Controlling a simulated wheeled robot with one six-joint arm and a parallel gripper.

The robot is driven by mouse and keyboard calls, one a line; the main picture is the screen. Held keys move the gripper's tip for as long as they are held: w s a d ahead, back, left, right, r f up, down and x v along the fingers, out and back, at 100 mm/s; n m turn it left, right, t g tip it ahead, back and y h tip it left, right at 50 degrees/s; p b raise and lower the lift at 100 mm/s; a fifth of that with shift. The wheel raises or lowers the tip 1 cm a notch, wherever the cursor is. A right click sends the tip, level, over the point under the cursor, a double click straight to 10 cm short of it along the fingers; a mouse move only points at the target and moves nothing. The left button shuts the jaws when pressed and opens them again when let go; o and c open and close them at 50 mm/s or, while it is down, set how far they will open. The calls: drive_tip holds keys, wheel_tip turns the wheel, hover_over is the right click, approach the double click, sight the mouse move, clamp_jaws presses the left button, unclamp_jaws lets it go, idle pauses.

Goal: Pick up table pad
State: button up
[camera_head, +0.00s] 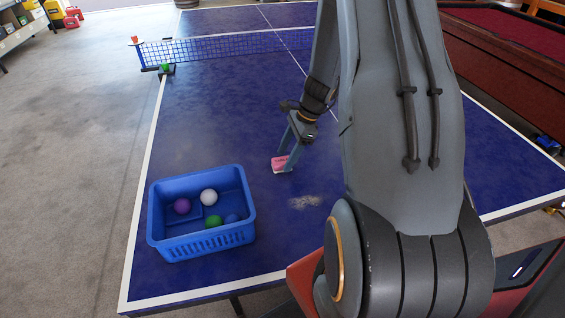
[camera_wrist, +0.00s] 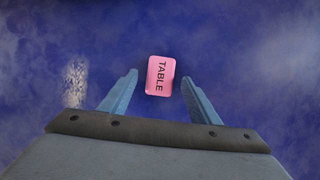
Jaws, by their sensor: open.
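The table pad is a small pink block marked "TABLE" (camera_head: 281,163) on the blue table tennis table. In the wrist view the pink pad (camera_wrist: 160,76) lies just ahead of the fingertips, roughly centred between them and slightly turned. My gripper (camera_head: 289,150) points down at the pad in the head view, with part of the pad's upper edge close to the fingers. In the wrist view my gripper (camera_wrist: 160,78) is open, with a blue-grey finger on each side and nothing held. I cannot tell the exact height of the fingertips above the table.
A blue basket (camera_head: 205,243) with several balls stands on the table at left. A pale smudge (camera_head: 305,201) marks the table right of it. The net (camera_head: 235,46) crosses the table further back. A red-topped table (camera_head: 510,42) stands at right. The table around the pad is clear.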

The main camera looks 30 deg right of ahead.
sight(284, 160)
drive_tip(key=shift+x, duration=1)
drive_tip(key=c, duration=1.2)
drive_tip(key=shift+c, duration=0.2)
wheel_tip(284, 160, up, 10)
drive_tip(key=b, duration=0.1)
drive_tip(key=shift+b, duration=0.35)
